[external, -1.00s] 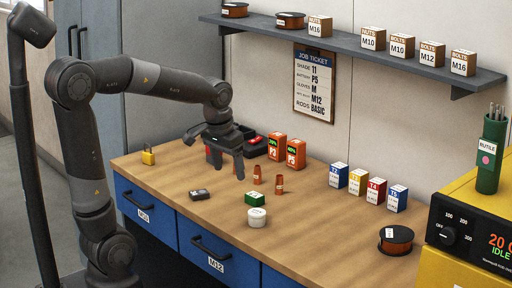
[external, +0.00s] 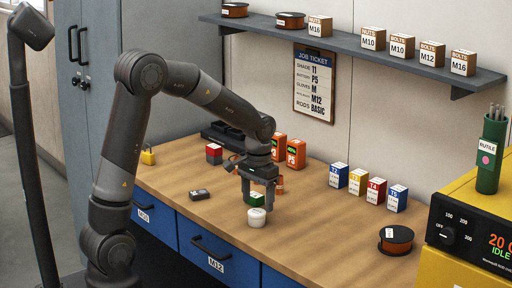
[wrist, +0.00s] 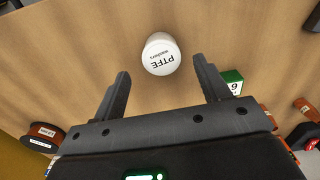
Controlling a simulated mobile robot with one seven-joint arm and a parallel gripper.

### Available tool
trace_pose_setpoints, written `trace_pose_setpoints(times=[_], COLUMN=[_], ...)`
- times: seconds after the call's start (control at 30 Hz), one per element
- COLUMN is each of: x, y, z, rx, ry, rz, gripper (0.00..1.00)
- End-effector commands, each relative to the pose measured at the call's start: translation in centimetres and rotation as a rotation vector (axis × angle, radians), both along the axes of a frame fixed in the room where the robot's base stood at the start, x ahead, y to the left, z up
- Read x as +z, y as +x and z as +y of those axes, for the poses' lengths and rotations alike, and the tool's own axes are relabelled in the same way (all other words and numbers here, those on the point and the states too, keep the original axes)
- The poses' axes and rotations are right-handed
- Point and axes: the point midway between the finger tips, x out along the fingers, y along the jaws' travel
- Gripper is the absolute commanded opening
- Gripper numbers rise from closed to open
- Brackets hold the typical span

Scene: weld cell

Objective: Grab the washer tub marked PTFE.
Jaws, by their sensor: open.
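The PTFE washer tub (wrist: 161,55) is a small white round tub with "PTFE washers" on its lid. It stands upright on the bench, and it also shows in the external view (external: 256,218). My gripper (wrist: 165,88) is open and empty. In the wrist view the tub lies just beyond the fingertips, roughly centred between them. In the external view my gripper (external: 259,200) is above and behind the tub, apart from it.
A green box (wrist: 232,82) stands close beside the right finger in the wrist view. A dark box (external: 200,195) lies left of the tub. Colored boxes (external: 375,190) and a wire spool (external: 396,240) stand to the right, with clear bench between.

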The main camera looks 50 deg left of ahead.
Motion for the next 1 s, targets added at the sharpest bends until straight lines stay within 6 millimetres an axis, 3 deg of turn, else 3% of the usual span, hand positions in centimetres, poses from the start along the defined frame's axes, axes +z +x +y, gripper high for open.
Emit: trace_pose_setpoints(times=[0.4,0.7,1.0], x=[-5.0,-5.4,-5.4], y=[-0.4,-0.4,-0.3], z=[0.2,0.3,0.3], rx=[0.0,0.0,0.0], ry=[0.0,0.0,0.0], rz=[0.001,-0.001,-0.001], gripper=[0.69,0.69,0.45])
